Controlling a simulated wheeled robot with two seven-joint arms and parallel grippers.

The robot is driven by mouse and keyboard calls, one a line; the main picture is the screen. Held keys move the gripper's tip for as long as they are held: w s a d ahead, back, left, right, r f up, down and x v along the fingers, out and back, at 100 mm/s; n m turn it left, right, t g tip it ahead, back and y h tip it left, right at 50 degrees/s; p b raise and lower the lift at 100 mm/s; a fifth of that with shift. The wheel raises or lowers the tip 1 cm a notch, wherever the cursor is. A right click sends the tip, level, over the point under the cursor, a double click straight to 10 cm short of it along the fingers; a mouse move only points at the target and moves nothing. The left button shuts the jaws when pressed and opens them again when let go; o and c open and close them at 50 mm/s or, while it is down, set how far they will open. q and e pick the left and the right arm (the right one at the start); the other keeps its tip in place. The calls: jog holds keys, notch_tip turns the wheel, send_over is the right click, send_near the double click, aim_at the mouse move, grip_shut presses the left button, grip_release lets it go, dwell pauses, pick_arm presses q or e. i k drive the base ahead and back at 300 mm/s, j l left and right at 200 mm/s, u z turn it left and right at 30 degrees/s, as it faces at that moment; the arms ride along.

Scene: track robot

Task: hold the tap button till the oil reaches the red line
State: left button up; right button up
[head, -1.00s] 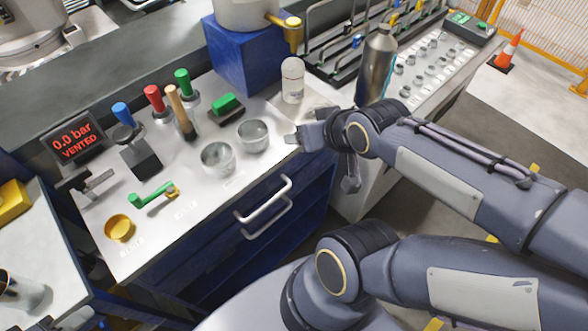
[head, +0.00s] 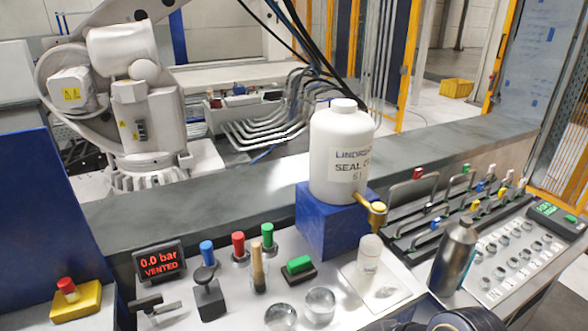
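A large white jug (head: 340,150) labelled as seal oil stands on a blue block (head: 325,232). A brass tap with a yellow button (head: 377,209) sticks out from its lower right. A small pale bottle with a white cap (head: 369,255) stands upright on a light tray (head: 352,290), below and close to the tap. I cannot make out a red line or an oil level on it. Dark parts of my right arm show at the bottom edge, well below the tap; its fingers cannot be made out. My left gripper is out of view.
Two clear cups (head: 320,305) stand at the front. Left of them are coloured levers (head: 238,245), a green switch (head: 299,265) and a display (head: 160,261) reading 0.0 bar, vented. A metal flask (head: 455,252) stands right of the bottle, near racks of handles (head: 410,200).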

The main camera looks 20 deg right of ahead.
aim_at(380, 207)
jog(key=z, duration=1.35)
jog(key=k, duration=0.05)
